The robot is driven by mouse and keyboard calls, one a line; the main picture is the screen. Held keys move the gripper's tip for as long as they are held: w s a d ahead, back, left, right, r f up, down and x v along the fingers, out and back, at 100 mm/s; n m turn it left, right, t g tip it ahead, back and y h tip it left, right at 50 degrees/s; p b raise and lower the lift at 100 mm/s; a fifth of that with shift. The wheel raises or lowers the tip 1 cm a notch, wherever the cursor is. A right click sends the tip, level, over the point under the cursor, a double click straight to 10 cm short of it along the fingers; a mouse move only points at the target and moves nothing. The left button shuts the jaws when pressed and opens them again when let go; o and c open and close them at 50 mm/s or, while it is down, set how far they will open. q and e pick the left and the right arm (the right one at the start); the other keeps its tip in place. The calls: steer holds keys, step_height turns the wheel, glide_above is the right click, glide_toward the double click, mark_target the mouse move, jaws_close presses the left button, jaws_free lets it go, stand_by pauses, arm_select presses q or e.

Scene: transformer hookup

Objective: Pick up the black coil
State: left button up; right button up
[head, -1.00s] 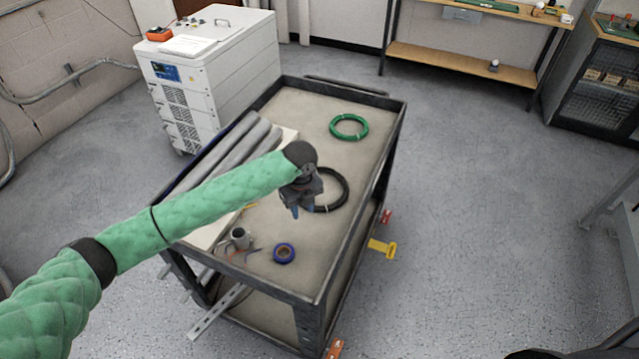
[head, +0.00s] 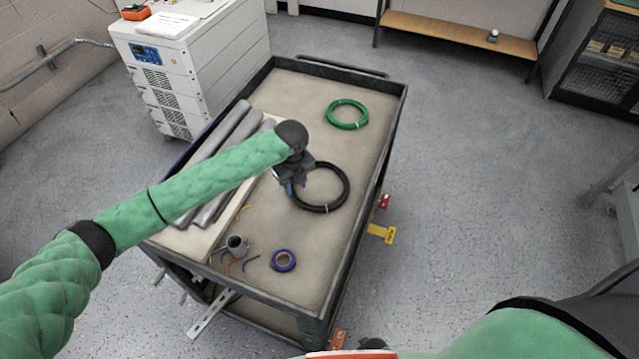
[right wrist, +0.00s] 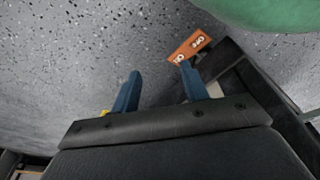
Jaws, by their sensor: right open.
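The black coil (head: 325,209) lies flat on the cart top in the head view, right of the middle. My left gripper (head: 293,186) hangs over the coil's left side and hides part of it; whether its fingers are apart or touching the coil is unclear. In the right wrist view my right gripper (right wrist: 159,92) is open and empty, its two blue fingers well apart. It points toward the floor and the cart's edge, with no coil in that view.
The cart (head: 330,262) has a raised dark rim.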

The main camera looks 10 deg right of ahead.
mark_target(297, 196)
arm_select(q)
step_height(297, 196, down, 4)
steer(key=p, duration=0.2)
steer(key=shift+s+d+r+p, duration=0.1)
steer(key=shift+s+p, duration=0.05)
steer(key=shift+p, duration=0.15)
steer(key=shift+f, duration=0.6)
jaws_close()
arm_select(e)
steer(key=s+d+f, duration=0.2)
steer(key=s+f, duration=0.1)
steer(key=s, duration=0.2)
steer(key=shift+s, duration=0.1)
arm_select(q)
steer(key=shift+r, duration=0.1)
arm_select(e)
steer(key=shift+a, duration=0.15)
